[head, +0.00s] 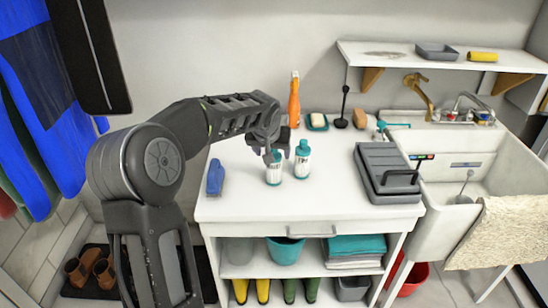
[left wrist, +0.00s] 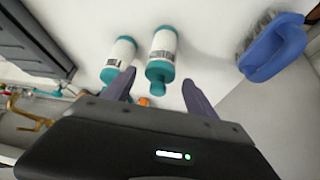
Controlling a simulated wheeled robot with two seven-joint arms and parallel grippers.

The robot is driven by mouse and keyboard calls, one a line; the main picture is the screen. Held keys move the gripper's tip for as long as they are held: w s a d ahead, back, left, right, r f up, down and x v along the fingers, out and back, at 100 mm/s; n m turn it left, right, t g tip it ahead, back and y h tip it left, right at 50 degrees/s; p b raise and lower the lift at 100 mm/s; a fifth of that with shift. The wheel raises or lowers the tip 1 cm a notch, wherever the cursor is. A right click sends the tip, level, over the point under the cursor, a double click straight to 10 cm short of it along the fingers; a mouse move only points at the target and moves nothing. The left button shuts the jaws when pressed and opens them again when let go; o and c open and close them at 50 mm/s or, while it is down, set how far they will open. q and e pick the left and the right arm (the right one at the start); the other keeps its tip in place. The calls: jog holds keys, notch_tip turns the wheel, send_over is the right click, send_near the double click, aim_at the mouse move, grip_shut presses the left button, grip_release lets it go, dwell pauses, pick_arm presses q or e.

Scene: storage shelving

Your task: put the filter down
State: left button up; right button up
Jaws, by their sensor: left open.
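I see nothing that I can clearly name as a filter. Two white bottles with teal tops stand on the white counter: the left bottle (head: 273,170) and the right bottle (head: 302,160). My left gripper (head: 277,153) is above and behind the left bottle's top. In the left wrist view my left gripper (left wrist: 158,92) has its fingers spread and empty. The left bottle (left wrist: 163,46) shows between the fingers there, and the right bottle (left wrist: 117,60) is beside one finger. Whether the fingers touch either bottle is unclear. My right gripper is not in view.
A blue brush (head: 215,178) lies left of the bottles. An orange spray bottle (head: 294,102) and a soap dish (head: 317,122) stand behind. A grey case (head: 388,172) and sink (head: 470,165) are right. The counter's front (head: 300,207) is clear.

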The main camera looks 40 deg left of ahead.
pick_arm(q)
jog(key=v, duration=0.5)
jog(key=shift+r, duration=0.15)
